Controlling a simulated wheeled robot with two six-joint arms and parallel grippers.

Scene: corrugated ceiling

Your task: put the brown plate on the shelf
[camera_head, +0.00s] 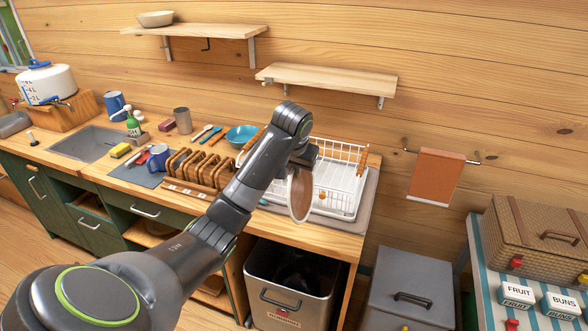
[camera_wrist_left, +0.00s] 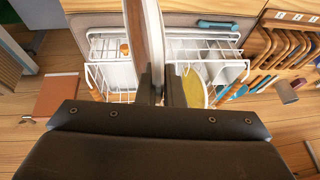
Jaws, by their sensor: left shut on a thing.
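The brown plate (camera_head: 301,195) is held on edge by my left gripper (camera_head: 303,160), in front of the dish rack. It is brown with a pale rim. In the left wrist view the plate (camera_wrist_left: 146,35) shows nearly edge-on between the fingers of the left gripper (camera_wrist_left: 158,88). Two wooden shelves are on the wall: a higher one (camera_head: 220,32) at the left with a pale bowl on it, and a lower, empty one (camera_head: 328,78) above the rack. The plate is below the lower shelf and apart from it. My right gripper is not in view.
A white wire dish rack (camera_head: 345,188) stands on the counter behind the plate. A wooden rack (camera_head: 205,170) and a blue bowl (camera_head: 242,135) are to its left. A brown towel (camera_head: 437,175) hangs on the wall at the right. An open bin (camera_head: 296,275) is below the counter.

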